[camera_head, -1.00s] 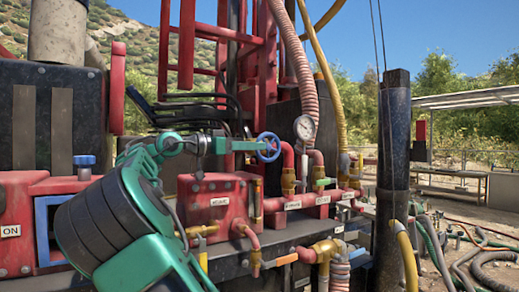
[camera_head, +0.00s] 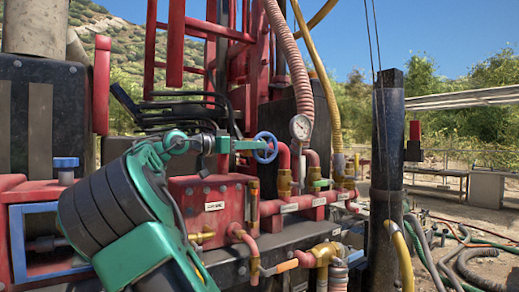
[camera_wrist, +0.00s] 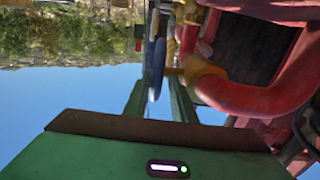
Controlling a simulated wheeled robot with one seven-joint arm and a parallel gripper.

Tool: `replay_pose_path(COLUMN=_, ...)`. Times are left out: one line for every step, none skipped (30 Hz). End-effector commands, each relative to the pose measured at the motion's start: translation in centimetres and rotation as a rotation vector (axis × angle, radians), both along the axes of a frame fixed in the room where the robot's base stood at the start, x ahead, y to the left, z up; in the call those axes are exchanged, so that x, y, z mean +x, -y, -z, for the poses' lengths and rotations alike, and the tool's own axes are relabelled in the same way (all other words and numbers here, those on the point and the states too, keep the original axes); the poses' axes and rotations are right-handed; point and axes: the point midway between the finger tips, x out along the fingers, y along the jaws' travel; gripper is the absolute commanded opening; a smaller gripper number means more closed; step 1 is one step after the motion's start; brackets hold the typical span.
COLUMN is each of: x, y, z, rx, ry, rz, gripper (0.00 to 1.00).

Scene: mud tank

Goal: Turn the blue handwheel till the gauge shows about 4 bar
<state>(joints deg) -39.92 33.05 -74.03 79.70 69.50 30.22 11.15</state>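The blue handwheel (camera_head: 265,148) stands on the red pipework, left of the pressure gauge (camera_head: 300,127). The gauge has a round white dial; its needle is too small to read. My gripper (camera_head: 254,146) reaches the handwheel from the left in the head view. In the wrist view the handwheel (camera_wrist: 155,65) is seen edge-on, its rim lying between the two green fingers of my gripper (camera_wrist: 158,98). Gaps show on both sides of the rim, so the fingers are open around it and do not grip it. The gauge is not visible in the wrist view.
Red pipes (camera_head: 312,160) with brass fittings run right of the handwheel. A red labelled box (camera_head: 212,210) sits below my gripper. A pale ribbed hose (camera_head: 293,60) and a yellow hose (camera_head: 318,75) hang near the gauge. A dark post (camera_head: 389,140) stands at right.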

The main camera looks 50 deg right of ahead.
Motion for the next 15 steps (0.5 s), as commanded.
replay_pose_path(x=-0.4, y=1.0, z=0.0, rx=0.001, ry=-0.001, rz=0.004, gripper=0.23)
replay_pose_path(x=-0.5, y=1.4, z=0.1, rx=0.002, ry=-0.001, rz=0.004, gripper=0.23)
replay_pose_path(x=-0.6, y=2.0, z=0.1, rx=0.002, ry=-0.001, rz=0.004, gripper=0.23)
replay_pose_path(x=-0.7, y=2.4, z=0.1, rx=0.001, ry=-0.001, rz=0.004, gripper=0.23)
replay_pose_path(x=-0.8, y=2.7, z=0.0, rx=0.001, ry=-0.001, rz=0.004, gripper=0.23)
replay_pose_path(x=-0.9, y=3.2, z=0.0, rx=0.000, ry=-0.001, rz=0.003, gripper=0.23)
replay_pose_path(x=-0.9, y=3.4, z=0.0, rx=0.000, ry=-0.001, rz=0.003, gripper=0.23)
replay_pose_path(x=-1.0, y=3.6, z=0.0, rx=0.000, ry=0.000, rz=0.003, gripper=0.23)
replay_pose_path(x=-1.0, y=3.9, z=0.0, rx=0.000, ry=0.000, rz=0.003, gripper=0.23)
replay_pose_path(x=-1.1, y=4.0, z=0.0, rx=0.001, ry=0.000, rz=0.003, gripper=0.23)
replay_pose_path(x=-1.1, y=4.1, z=0.0, rx=0.001, ry=0.000, rz=0.002, gripper=0.23)
replay_pose_path(x=-1.1, y=4.3, z=0.0, rx=0.001, ry=0.000, rz=0.002, gripper=0.23)
replay_pose_path(x=-1.1, y=4.3, z=0.0, rx=0.001, ry=0.000, rz=0.002, gripper=0.23)
replay_pose_path(x=-1.1, y=4.4, z=0.0, rx=0.001, ry=-0.001, rz=0.002, gripper=0.23)
replay_pose_path(x=-1.1, y=4.4, z=0.0, rx=0.001, ry=-0.001, rz=0.002, gripper=0.23)
